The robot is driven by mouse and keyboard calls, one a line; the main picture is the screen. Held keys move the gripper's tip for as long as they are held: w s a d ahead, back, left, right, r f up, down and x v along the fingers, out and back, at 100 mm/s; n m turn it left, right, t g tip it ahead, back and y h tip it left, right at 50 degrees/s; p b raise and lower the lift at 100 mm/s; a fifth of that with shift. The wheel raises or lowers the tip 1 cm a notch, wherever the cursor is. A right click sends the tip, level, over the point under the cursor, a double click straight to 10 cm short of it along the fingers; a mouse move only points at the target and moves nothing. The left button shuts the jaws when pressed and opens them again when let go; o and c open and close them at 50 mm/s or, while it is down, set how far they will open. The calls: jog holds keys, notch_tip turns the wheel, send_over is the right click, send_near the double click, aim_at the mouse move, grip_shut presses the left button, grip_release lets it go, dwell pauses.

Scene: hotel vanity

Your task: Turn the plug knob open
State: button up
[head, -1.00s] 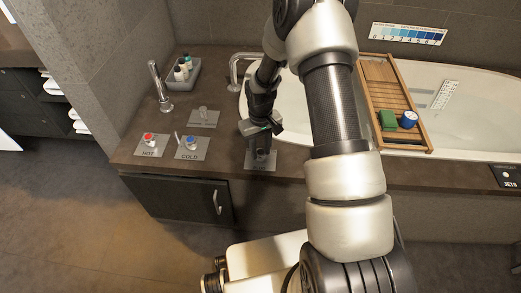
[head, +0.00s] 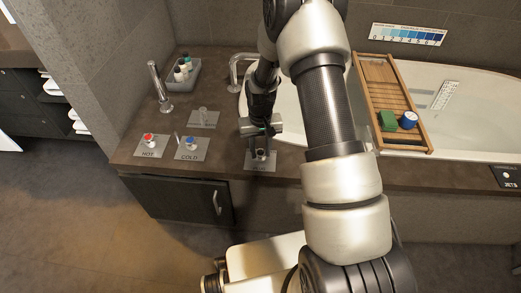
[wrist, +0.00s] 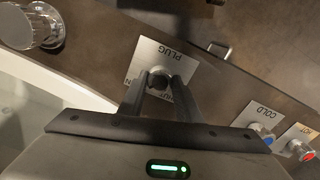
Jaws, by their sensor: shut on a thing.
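The plug knob (wrist: 158,80) is a small dark-topped knob on a pale plate (wrist: 176,58) marked PLUG, seen in the wrist view. In the head view the plug plate (head: 260,166) lies on the brown deck in front of the tub. My gripper (wrist: 158,88) points down at the plate, its two dark fingers shut on the knob, one on each side. In the head view my gripper (head: 259,150) stands over the plate and partly hides the knob.
The cold knob (head: 191,143) and hot knob (head: 149,140) stand left of the plug plate. A diverter plate (head: 203,119), faucet (head: 160,87) and tray of bottles (head: 182,72) are behind them. A wooden caddy (head: 381,75) spans the tub. A cabinet door (head: 180,199) is below.

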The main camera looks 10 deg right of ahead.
aim_at(261, 152)
jog(key=o, duration=1.1)
jog(key=shift+c, duration=0.2)
notch_tip(261, 152, up, 18)
jog(key=p, duration=0.4)
jog(key=shift+f, duration=0.25)
